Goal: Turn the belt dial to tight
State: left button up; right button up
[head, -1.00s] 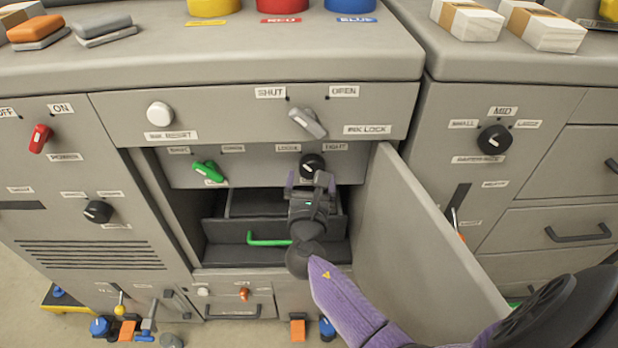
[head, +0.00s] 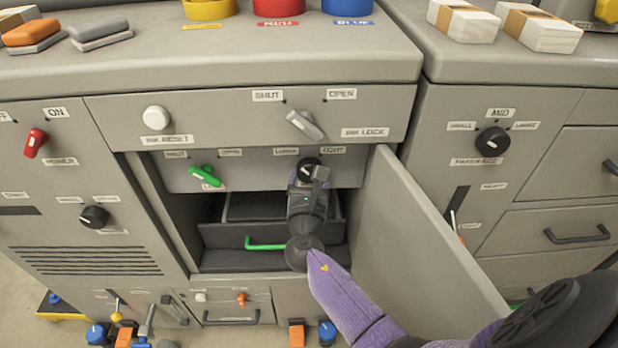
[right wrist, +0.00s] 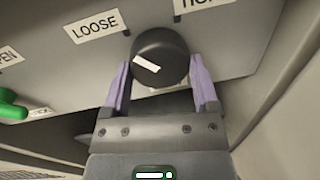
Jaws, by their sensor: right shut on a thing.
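The belt dial (head: 308,164) is a round black knob with a white mark, on the recessed panel behind the open door. The LOOSE label (head: 286,152) is at its upper left and the TIGHT label (head: 333,150) at its upper right. In the right wrist view the dial (right wrist: 168,43) sits between the two purple fingers, and its white mark slants toward the LOOSE side. My right gripper (head: 307,176) is shut on the dial, one finger on each side, hiding its lower part in the head view. My left gripper is not in view.
The open door (head: 425,235) stands close to the right of my right gripper. A green lever (head: 205,176) is on the same panel to the left. Below is an inner drawer with a green handle (head: 265,246). A grey lock lever (head: 305,124) is above.

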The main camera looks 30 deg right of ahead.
jog(key=shift+m, duration=0.3)
jog(key=m, duration=0.6)
jog(key=shift+a+m+y, duration=0.1)
jog(key=shift+m+y, duration=0.2)
jog(key=shift+m+b, duration=0.4)
jog(key=shift+m, duration=0.8)
jog(key=m, duration=0.3)
jog(key=shift+r+y, duration=0.1)
jog(key=shift+y, duration=0.2)
jog(key=shift+m+b, duration=0.4)
jog(key=shift+m, duration=0.7)
jog(key=shift+y, duration=0.3)
